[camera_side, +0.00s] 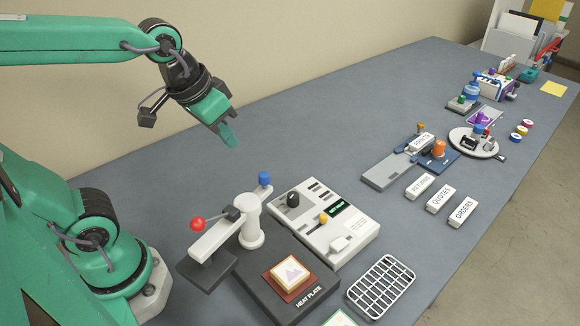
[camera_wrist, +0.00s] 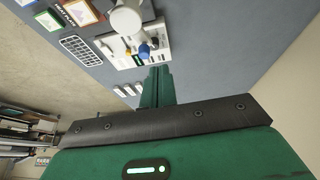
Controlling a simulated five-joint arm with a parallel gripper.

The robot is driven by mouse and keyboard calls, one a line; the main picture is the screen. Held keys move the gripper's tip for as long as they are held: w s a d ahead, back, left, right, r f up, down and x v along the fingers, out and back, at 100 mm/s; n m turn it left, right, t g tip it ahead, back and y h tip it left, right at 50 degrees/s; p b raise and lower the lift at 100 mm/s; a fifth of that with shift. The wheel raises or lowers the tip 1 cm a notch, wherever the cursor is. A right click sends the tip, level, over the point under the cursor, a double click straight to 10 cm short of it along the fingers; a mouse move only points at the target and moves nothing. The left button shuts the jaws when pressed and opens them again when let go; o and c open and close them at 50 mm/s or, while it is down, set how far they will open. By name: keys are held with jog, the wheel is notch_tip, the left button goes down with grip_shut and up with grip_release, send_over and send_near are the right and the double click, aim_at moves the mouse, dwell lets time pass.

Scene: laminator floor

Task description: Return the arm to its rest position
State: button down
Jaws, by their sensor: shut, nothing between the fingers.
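My gripper (camera_side: 228,137) is green and hangs in the air above the left part of the grey-blue table (camera_side: 310,110), pointing down and to the right. Its fingers are shut and empty. In the wrist view my gripper's closed fingers (camera_wrist: 160,74) point toward the white control panel. My arm reaches in from the left at the top of the side view, well clear of the table top.
Below stand the heat plate (camera_side: 313,301) with a red-knobbed lever (camera_side: 198,224), a white control panel (camera_side: 358,239) and a wire rack (camera_side: 381,286). White labelled blocks (camera_side: 440,199) and small devices stand farther right. The table's back left is bare.

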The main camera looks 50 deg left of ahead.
jog(key=shift+t, duration=0.5)
jog(key=shift+s+a+f, duration=0.1)
jog(key=shift+s+a, duration=0.5)
jog(key=shift+s, duration=0.35)
jog(key=shift+s+a+f, duration=0.1)
jog(key=shift+s+a, duration=0.45)
jog(key=shift+s, duration=0.4)
jog(key=c, duration=2.1)
grip_release()
